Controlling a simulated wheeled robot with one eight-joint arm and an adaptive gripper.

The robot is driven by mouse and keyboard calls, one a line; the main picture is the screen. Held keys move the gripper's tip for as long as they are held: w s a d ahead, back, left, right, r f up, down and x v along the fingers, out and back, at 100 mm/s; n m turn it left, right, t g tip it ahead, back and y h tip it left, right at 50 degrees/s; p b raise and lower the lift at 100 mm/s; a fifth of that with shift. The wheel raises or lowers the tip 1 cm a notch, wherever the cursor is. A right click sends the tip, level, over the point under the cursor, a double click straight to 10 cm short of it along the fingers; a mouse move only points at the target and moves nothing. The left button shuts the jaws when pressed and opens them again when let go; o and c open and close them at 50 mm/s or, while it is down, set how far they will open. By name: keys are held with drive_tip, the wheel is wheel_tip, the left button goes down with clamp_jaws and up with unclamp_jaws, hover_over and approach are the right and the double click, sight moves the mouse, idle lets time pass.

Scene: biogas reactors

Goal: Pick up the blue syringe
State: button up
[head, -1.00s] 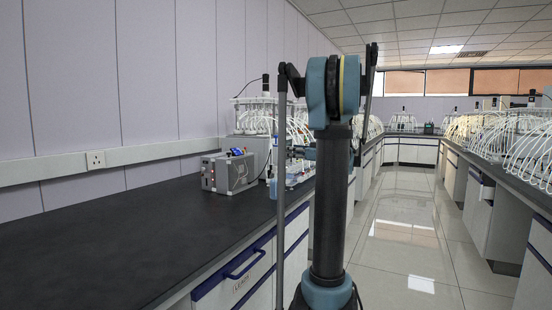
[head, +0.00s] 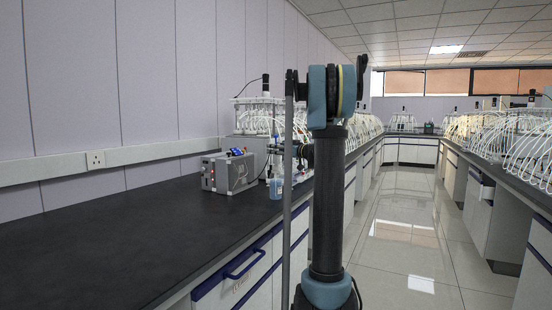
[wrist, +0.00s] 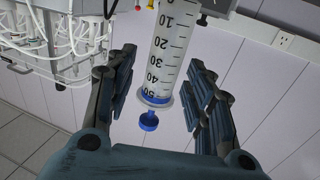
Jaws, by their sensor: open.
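The blue syringe (wrist: 167,55) shows in the wrist view as a clear barrel with black scale marks, a blue ring and a blue round end (wrist: 149,122). It lies between the two fingers of my gripper (wrist: 160,92), with visible gaps on both sides. My gripper is open and holds nothing. The upper end of the syringe is cut off by the picture edge. In the head view, my arm hides most of the area around the gripper, and I cannot make out the syringe clearly there.
A small blue container (head: 276,188) is near the bench's front edge. Racks with white tubes (head: 258,115) stand behind. The near bench top is clear, and a tiled aisle (head: 400,240) runs to the right.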

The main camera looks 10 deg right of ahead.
drive_tip(key=shift+w, duration=0.15)
drive_tip(key=shift+c, duration=0.5)
drive_tip(key=c, duration=0.8)
drive_tip(key=shift+r, duration=0.1)
wheel_tip(320, 180, up, 10)
drive_tip(key=shift+f, duration=0.1)
drive_tip(key=shift+r, duration=1.5)
